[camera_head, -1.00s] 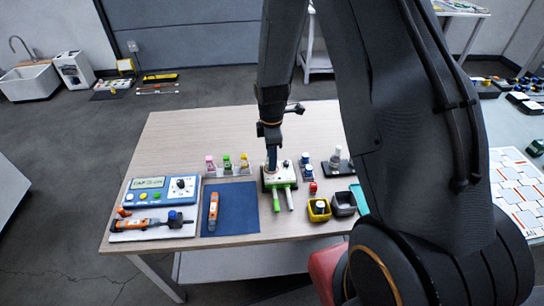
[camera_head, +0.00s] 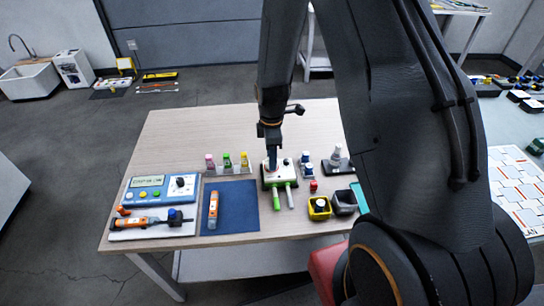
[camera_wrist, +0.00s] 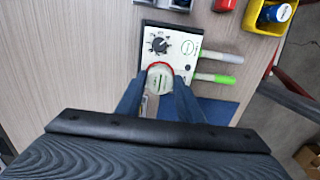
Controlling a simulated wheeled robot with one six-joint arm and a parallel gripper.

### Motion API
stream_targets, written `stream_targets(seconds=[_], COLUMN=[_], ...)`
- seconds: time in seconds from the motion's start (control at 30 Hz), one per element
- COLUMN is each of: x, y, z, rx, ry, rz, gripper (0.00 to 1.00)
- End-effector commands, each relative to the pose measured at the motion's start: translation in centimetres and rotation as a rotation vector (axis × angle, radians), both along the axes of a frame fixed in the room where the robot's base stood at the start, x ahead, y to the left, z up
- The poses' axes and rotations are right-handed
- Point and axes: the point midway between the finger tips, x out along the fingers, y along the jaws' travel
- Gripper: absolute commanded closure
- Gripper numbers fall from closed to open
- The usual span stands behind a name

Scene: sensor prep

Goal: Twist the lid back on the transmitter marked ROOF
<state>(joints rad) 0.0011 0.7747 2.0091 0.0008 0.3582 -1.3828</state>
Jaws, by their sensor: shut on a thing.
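My gripper (camera_head: 272,165) points down over a small white device (camera_head: 290,177) on the table. In the wrist view, my gripper (camera_wrist: 158,102) has its two dark fingers on either side of a pale round piece (camera_wrist: 160,79) with a red ring at its edge, and is shut on it. The piece sits at the lower part of the white device, which also shows there with a black dial (camera_wrist: 158,45). I cannot read the name ROOF anywhere, nor tell whether the round piece is the lid or is seated.
A green pen (camera_head: 276,200) and a white pen (camera_head: 290,199) project from the device's front. Left are a blue mat (camera_head: 235,215) with an orange tool (camera_head: 213,210) and a blue meter (camera_head: 160,190). Right are a yellow bin (camera_head: 319,209) and a dark bin (camera_head: 344,204).

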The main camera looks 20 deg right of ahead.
Motion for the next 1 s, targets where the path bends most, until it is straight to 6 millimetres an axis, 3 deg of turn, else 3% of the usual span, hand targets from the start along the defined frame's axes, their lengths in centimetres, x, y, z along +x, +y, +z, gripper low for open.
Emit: stream_targets(seconds=[1.0], x=[0.03], y=[0.0], z=[-0.92], rx=[0.0], ry=[-0.001], rz=[0.0], gripper=[0.79])
